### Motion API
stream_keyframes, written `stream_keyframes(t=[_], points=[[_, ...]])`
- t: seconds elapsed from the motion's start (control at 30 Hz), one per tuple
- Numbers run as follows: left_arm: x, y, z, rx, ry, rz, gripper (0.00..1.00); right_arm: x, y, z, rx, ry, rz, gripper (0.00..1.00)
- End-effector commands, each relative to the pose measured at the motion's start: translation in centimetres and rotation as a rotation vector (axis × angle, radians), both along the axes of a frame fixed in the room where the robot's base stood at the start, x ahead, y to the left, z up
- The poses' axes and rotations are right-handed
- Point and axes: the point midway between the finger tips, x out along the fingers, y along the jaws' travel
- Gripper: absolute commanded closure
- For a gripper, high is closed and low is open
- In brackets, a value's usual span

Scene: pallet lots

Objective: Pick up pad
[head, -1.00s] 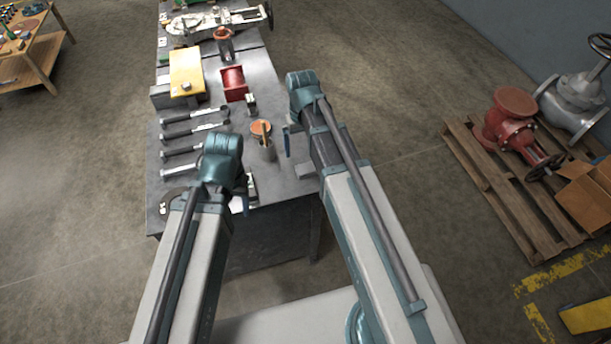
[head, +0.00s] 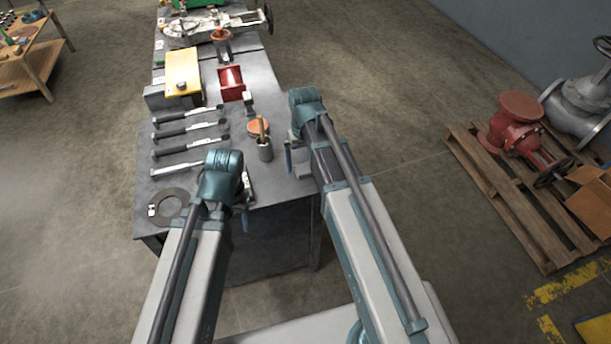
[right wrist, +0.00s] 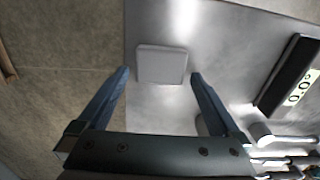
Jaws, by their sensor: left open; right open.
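The pad (right wrist: 162,62) is a light grey, rounded square lying flat on the metal table near its edge in the right wrist view. My right gripper (right wrist: 160,76) is open, with one blue finger to each side of the pad in the picture and nothing held. In the head view the right gripper (head: 290,158) is over the table's right edge. A small grey piece beside it (head: 303,171) may be the pad, partly hidden by the arm. My left gripper (head: 243,192) is over the near part of the table, mostly hidden behind its wrist; it is open.
A digital readout (right wrist: 292,75) lies right of the pad. A pallet (head: 510,195) with valves stands right.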

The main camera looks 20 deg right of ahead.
Motion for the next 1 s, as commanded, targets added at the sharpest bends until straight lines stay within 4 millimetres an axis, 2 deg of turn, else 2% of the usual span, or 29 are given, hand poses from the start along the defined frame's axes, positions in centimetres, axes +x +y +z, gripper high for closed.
stream_keyframes(t=[0.03,0.27,0.37,0.7,0.73,1.0], points=[[0.0,0.0,-0.66,0.0,0.0,0.0,0.4,0.0,0.01,-0.67,0.0,0.0,0.0,0.0],[0.0,0.0,-0.47,0.0,0.0,0.0,0.4,0.0,0.02,-0.47,0.0,0.0,0.0,0.0],[0.0,0.0,-0.46,0.0,0.0,0.0,0.4,0.0,0.02,-0.47,0.0,0.0,0.0,0.14],[0.0,0.0,-0.47,0.0,0.0,0.0,0.4,0.0,0.01,-0.47,0.0,0.0,0.0,0.76],[0.0,0.0,-0.47,0.0,0.0,0.0,0.4,0.0,0.01,-0.47,0.0,0.0,0.0,0.79],[0.0,0.0,-0.32,0.0,0.0,0.0,0.4,0.0,0.01,-0.33,0.0,0.0,0.0,0.79]])
